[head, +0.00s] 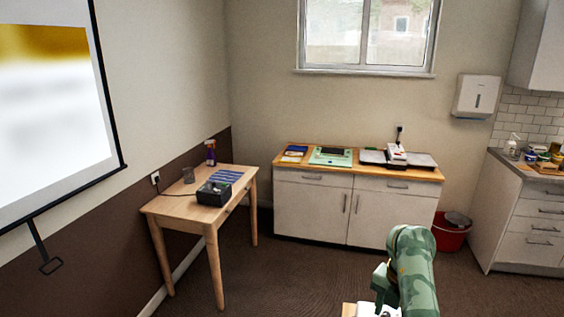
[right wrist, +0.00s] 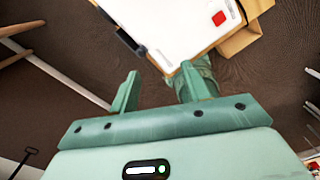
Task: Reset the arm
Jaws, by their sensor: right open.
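My right arm (head: 412,270), green with a camouflage pattern, comes up from the bottom of the head view, right of centre. My right gripper (right wrist: 158,88) shows in the right wrist view with its two green fingers apart and nothing between them. The brown floor lies beyond the fingers. My left gripper is in neither view.
A small wooden table (head: 180,212) at the left bears a dark box (head: 213,194), a glass and a bottle. A white cabinet (head: 315,211) with a wooden top stands under the window. A red bin (head: 449,238) is right of it. The carpet (head: 290,285) between is clear.

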